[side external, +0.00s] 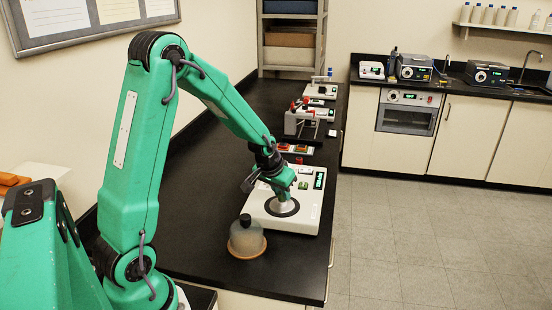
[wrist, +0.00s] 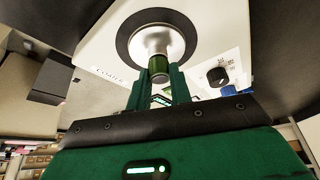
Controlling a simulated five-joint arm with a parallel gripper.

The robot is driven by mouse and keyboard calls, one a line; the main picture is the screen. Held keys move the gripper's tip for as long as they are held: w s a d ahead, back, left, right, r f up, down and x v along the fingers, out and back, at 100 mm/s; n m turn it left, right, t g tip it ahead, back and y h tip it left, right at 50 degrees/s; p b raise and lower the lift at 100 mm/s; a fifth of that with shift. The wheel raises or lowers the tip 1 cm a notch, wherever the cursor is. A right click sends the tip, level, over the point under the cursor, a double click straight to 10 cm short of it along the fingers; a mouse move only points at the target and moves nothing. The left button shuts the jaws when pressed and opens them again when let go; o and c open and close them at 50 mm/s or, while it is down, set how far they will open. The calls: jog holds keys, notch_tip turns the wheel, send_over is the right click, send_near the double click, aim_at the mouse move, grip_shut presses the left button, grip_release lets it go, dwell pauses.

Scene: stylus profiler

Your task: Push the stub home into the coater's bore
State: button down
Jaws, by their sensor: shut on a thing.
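The bore mouth is hidden, so I cannot tell how deep the stub sits.
A domed jar (side external: 247,238) with a dark knob stands on an orange base near the coater's front left. Small red and green items (side external: 297,148) and other instruments (side external: 310,120) lie behind on the bench. A dark knob (wrist: 217,75) is on the coater.

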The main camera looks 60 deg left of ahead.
aim_at(281, 194)
jog(key=shift+f, duration=0.3)
dwell(0.4)
jog(key=c, duration=1.2)
grip_release()
jog(key=shift+r, duration=0.2)
jog(key=shift+c, duration=0.4)
jog(key=shift+r, duration=3.35)
jog(key=shift+r, duration=0.1)
jog(key=v, duration=0.7)
jog(key=shift+r, duration=0.3)
jog(key=shift+s+d, duration=0.1)
jog(key=shift+s, duration=0.05)
